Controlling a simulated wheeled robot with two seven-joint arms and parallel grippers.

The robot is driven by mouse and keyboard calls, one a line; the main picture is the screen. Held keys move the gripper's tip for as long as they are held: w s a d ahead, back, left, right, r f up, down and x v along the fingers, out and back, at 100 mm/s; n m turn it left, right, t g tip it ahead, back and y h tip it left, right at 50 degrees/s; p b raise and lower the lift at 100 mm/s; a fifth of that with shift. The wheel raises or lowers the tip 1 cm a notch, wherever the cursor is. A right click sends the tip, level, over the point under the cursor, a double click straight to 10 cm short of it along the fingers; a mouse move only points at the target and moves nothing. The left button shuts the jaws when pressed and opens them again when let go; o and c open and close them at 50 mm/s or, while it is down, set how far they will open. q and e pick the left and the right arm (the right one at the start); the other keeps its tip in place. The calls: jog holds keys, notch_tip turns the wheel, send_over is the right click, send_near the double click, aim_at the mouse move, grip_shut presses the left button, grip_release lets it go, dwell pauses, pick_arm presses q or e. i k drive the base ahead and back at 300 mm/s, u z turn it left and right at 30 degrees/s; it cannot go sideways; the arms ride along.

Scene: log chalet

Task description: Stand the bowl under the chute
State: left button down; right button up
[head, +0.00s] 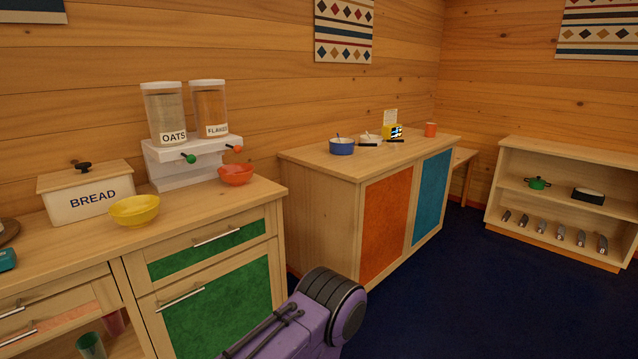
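A white dispenser (165,165) stands on the left counter, with a clear OATS bin (165,115) and a clear FLAKES bin (210,110) on top. A green knob (189,159) and an orange knob (237,149) stick out of its front. An orange-red bowl (236,176) sits upright on the counter below the orange knob; I cannot tell if it is directly under an outlet. A yellow bowl (135,212) sits upright to the left, in front of the bread box. The chute openings are not clearly visible. Neither gripper is in view; only my purple arm link shows.
A white BREAD box (87,191) stands left of the dispenser. A low shelf (560,190) stands at right. The dark blue floor between is clear.

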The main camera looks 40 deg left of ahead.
aim_at(237, 176)
jog(key=i, duration=2.35)
jog(key=u, duration=1.25)
jog(key=i, duration=0.8)
jog(key=u, duration=1.05)
